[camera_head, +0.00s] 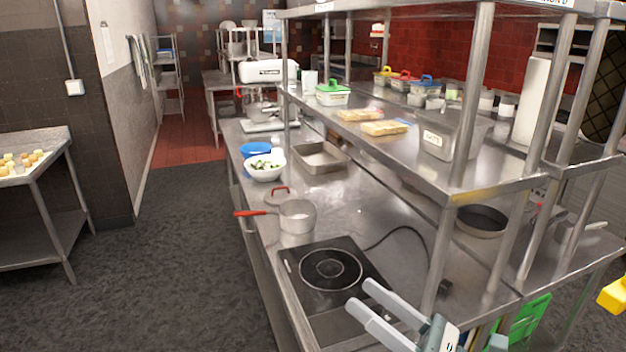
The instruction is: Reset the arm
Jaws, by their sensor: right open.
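My right gripper (366,304) shows at the bottom, right of centre. Its two pale grey fingers point up and left, spread apart with nothing between them. In the picture it overlaps the front right part of the black induction hob (322,280). I cannot tell its exact height above the hob. My left gripper is not in this view.
A saucepan (297,218) with a red handle stands behind the hob. A white bowl (266,167) and a metal tray (322,158) are farther back. Shelf posts (468,105) rise on the right. Open dark floor (180,260) lies to the left.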

